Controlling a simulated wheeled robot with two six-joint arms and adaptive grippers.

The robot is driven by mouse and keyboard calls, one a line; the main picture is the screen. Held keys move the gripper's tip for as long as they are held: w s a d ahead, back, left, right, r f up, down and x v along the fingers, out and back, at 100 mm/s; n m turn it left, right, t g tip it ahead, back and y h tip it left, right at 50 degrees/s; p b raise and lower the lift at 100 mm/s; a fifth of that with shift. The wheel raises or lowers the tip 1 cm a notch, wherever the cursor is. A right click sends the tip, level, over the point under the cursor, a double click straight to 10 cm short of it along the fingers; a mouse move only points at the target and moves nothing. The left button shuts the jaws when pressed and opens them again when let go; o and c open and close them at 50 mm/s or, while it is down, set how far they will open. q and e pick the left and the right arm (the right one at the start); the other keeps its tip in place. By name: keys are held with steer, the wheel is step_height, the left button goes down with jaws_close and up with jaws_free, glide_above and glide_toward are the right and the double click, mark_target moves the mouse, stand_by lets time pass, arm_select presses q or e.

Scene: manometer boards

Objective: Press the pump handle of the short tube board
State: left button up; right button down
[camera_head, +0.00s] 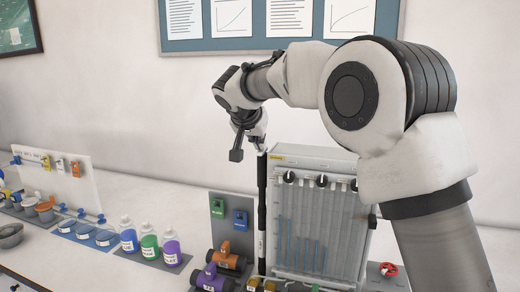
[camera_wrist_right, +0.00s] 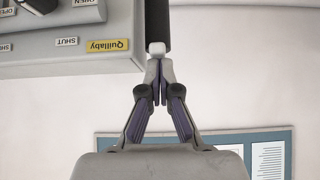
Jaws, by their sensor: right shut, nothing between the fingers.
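The tube board (camera_head: 345,160) is a grey panel with upright tubes, some holding blue liquid, and black knobs along its top. I cannot tell whether it is the short one. A black upright pump cylinder (camera_head: 262,215) stands along its left edge; it also shows in the wrist view (camera_wrist_right: 157,22). A small pale piece (camera_wrist_right: 157,48), perhaps the pump handle, sits at its end. My right gripper (camera_head: 260,146) is shut and empty above the pump's top. In the wrist view its fingertips (camera_wrist_right: 155,66) meet or nearly meet the pale piece. My left gripper is out of view.
Bottles (camera_head: 149,245) of coloured liquid, blue dishes (camera_head: 85,232) and a white board with small parts (camera_head: 60,185) stand at left. Orange and purple cylinders (camera_head: 228,260) lie close left of the pump. A red valve wheel (camera_head: 388,269) is at right. The wall behind has posters.

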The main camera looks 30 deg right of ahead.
arm_select(q)
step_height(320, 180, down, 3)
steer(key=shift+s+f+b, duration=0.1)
steer(key=shift+b, duration=0.95)
arm_select(e)
steer(key=v, duration=0.9)
steer(key=shift+a, duration=0.2)
steer(key=shift+s+r, duration=0.1)
steer(key=shift+s, duration=0.05)
stand_by(0.7)
